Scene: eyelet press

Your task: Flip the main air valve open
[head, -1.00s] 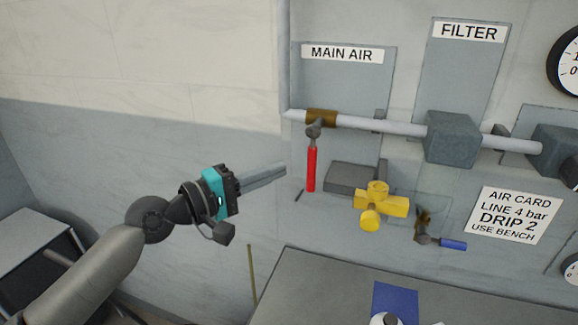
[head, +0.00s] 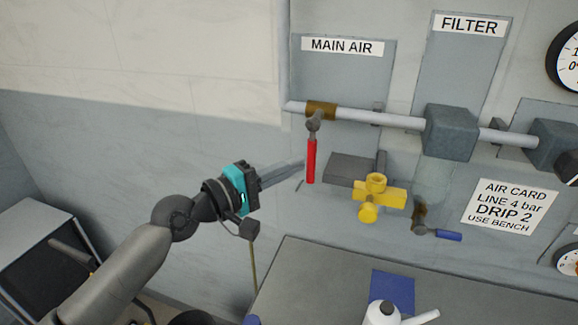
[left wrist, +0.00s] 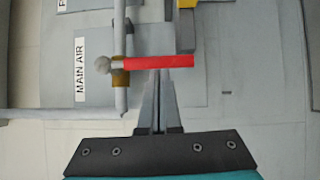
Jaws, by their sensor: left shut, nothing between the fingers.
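The main air valve has a red lever (head: 311,160) that hangs straight down from a brass body (head: 320,108) on the grey pipe, under the MAIN AIR label (head: 342,45). My left gripper (head: 302,164) is shut and empty, its fingertips just left of the lever in the head view. In the left wrist view the red lever (left wrist: 158,62) lies across the picture just beyond the closed fingertips (left wrist: 155,75). I cannot tell whether they touch it. My right gripper is in neither view.
A grey filter block (head: 450,132) is on the pipe. Below is a bench (head: 310,285) with a blue mat (head: 393,288) and a white can (head: 382,314). The wall left of the panel is clear.

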